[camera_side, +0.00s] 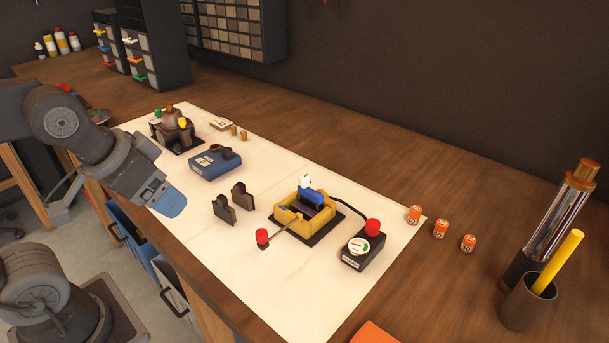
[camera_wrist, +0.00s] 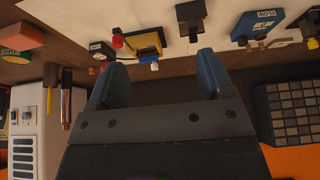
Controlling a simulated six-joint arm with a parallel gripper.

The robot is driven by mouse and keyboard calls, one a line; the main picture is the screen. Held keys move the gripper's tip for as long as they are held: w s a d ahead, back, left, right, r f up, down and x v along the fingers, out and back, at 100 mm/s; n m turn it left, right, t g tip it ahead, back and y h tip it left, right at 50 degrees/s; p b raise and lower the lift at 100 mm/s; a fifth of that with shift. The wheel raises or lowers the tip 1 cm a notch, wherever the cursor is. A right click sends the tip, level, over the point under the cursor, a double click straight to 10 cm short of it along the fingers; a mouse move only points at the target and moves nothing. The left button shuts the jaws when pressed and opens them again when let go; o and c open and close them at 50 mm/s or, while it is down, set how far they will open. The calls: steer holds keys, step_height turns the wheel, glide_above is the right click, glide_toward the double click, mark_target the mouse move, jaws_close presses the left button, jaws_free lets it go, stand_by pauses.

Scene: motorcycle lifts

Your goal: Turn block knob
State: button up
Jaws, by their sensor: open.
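A blue block (camera_side: 214,163) with a white label lies on the white mat, left of centre in the side view. A dark knob (camera_side: 226,153) sits on its top. My gripper (camera_side: 168,202) is at the left of the side view, over the bench's front edge and apart from the block. Its blue fingers are spread and empty in the wrist view (camera_wrist: 162,78).
Two dark upright pieces (camera_side: 232,203) stand right of the block. A yellow lift (camera_side: 289,216) with a red-tipped lever and a black control box (camera_side: 361,251) are farther right. A dark fixture (camera_side: 178,132) stands behind the block. Bare mat (camera_side: 270,285) lies in front.

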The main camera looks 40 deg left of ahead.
steer(key=shift+r, duration=0.1)
steer(key=shift+c, duration=0.7)
steer(key=w+r+n, duration=0.1)
steer(key=w+n, duration=0.1)
steer(key=w+r+n+g, duration=0.1)
steer(key=w+r+n, duration=0.1)
steer(key=shift+d+r, duration=0.1)
steer(key=shift+d, duration=0.1)
steer(key=c, duration=0.3)
steer(key=n+g, duration=0.5)
steer(key=n, duration=1.7)
glide_above(304, 176)
step_height(304, 176, down, 13)
steer(key=shift+r, duration=0.15)
steer(key=shift+c, duration=0.6)
jaws_close()
